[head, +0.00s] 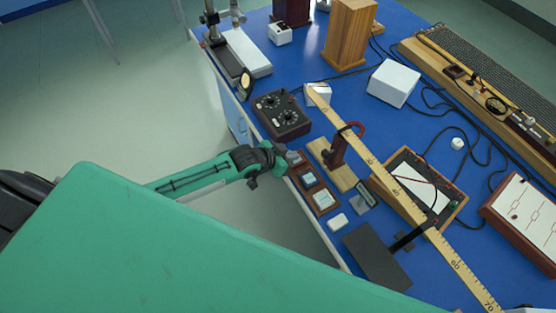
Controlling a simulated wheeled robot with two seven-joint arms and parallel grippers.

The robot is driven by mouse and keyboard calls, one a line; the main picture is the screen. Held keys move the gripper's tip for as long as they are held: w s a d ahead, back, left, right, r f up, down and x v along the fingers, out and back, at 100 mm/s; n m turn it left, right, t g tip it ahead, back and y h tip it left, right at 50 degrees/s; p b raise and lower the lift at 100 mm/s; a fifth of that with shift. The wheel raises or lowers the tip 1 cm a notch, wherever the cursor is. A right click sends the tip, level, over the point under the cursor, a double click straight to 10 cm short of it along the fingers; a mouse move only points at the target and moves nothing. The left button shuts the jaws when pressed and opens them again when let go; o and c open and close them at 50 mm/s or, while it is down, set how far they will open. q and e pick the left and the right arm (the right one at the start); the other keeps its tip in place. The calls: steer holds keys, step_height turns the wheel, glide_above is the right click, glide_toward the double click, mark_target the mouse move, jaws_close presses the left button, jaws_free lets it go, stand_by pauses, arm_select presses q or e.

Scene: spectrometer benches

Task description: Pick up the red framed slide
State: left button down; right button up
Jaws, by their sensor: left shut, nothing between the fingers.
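A small reddish-brown holder (314,211) lies near the left edge of the blue bench. Two small slides with pale centres sit in it, a nearer one (323,199) and a farther one (309,179). Their frames are too small to tell which is red. My left gripper (293,158) is shut and empty at the bench edge, by the far end of the holder, and hides part of that end. I cannot tell whether it touches the holder. My right gripper is not in view.
A black dial box (281,115) stands beyond my left gripper. A wooden stand (338,178) and a long yellow ruler (374,168) are right of the holder. A small white block (338,221) and a dark plate (374,257) lie nearer. Open floor (130,90) is left of the bench.

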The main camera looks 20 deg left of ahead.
arm_select(q)
steer(key=shift+w+d+p, duration=0.25)
steer(key=shift+w+p, duration=0.05)
steer(key=shift+w, duration=0.1)
steer(key=shift+f, duration=0.75)
steer(key=shift+s+a, duration=0.1)
steer(key=shift+s, duration=0.1)
steer(key=shift+s+f, duration=0.1)
steer(key=shift+f, duration=0.1)
steer(key=s+a+p, duration=0.2)
steer(key=s+a, duration=0.1)
steer(key=s, duration=0.2)
steer(key=shift+a, duration=0.4)
steer(key=shift+d+r, duration=0.1)
steer(key=shift+d, duration=0.05)
